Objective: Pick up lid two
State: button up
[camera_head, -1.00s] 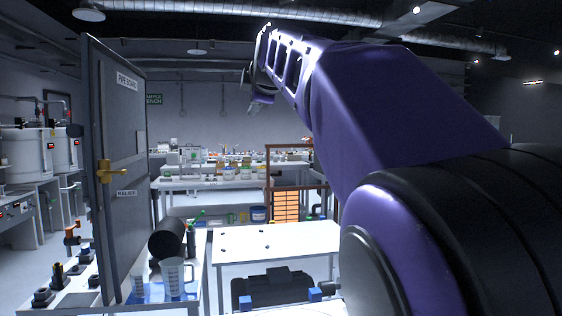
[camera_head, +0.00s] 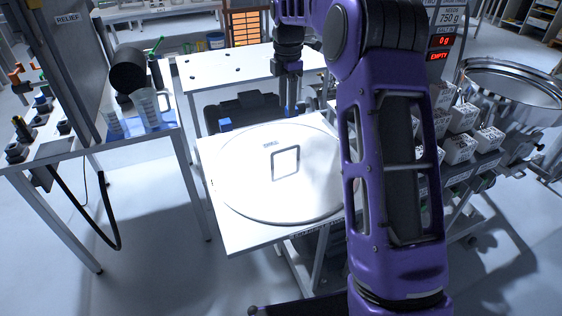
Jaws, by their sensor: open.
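A large round white lid (camera_head: 245,185) lies flat on a small white table (camera_head: 222,228) in the middle of the view. A dark-edged, square-framed handle (camera_head: 285,163) stands near its centre, with a small label (camera_head: 270,143) too small to read. My arm hides part of the lid's right edge.
A bench with clear jugs (camera_head: 148,108) and a black cylinder (camera_head: 127,70) stands on the left. A second white table (camera_head: 215,72) is behind. Floor at lower left is clear.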

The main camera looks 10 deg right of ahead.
aim_at(285, 149)
notch_tip(285, 149, down, 17)
jog(key=b, duration=0.3)
jog(key=shift+a+r, duration=0.15)
jog(key=shift+r, duration=0.05)
grip_shut()
jog(key=shift+w+r, duration=0.15)
dwell(1.2)
